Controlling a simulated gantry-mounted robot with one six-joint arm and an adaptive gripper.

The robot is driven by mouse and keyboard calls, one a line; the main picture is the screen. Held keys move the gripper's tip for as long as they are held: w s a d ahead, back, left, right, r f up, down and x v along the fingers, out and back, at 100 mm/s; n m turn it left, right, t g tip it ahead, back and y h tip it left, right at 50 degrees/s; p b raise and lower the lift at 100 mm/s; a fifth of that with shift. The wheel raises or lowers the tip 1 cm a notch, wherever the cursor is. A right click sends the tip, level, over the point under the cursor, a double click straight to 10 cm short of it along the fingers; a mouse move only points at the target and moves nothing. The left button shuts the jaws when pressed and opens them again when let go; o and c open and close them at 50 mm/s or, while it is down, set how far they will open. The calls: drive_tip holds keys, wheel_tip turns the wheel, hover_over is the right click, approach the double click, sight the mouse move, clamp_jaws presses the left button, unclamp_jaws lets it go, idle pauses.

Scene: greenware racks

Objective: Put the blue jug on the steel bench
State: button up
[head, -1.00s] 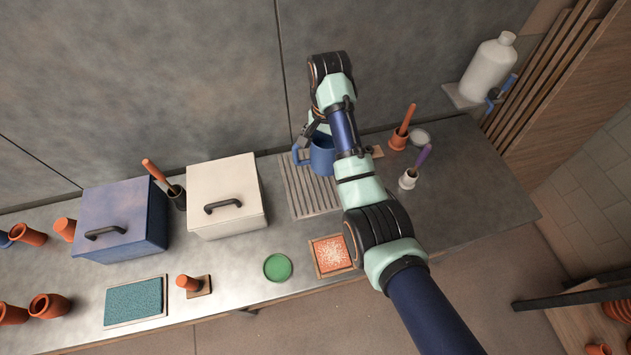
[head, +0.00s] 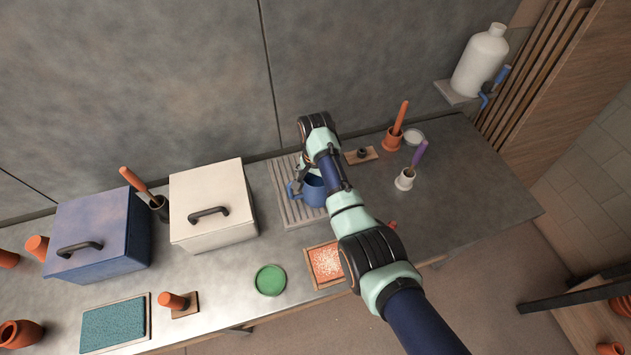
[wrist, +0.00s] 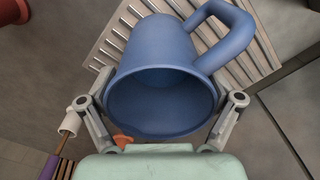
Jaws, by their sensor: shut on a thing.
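The blue jug (head: 313,191) is held by my gripper (head: 308,163) over the right part of a slatted drainer on the steel bench (head: 455,205). In the wrist view the jug (wrist: 160,72) fills the middle, its mouth towards the camera and its handle to the upper right. The fingers of my gripper (wrist: 160,100) close on the jug from both sides. I cannot tell whether its base touches the slats. My arm hides part of the jug in the head view.
The slatted drainer (head: 283,198) lies beside a white lidded box (head: 212,190). Behind and right are a small wooden board (head: 372,157), a terracotta pot (head: 393,140) and a white pot (head: 404,181). A green dish (head: 270,280) and an orange tray (head: 325,263) lie in front. The bench's right end is clear.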

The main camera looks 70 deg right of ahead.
drive_tip(key=o, duration=1.2)
wheel_tip(320, 180, up, 12)
drive_tip(key=shift+r+p, duration=0.15)
drive_tip(key=shift+p, duration=0.6)
drive_tip(key=shift+w, duration=0.15)
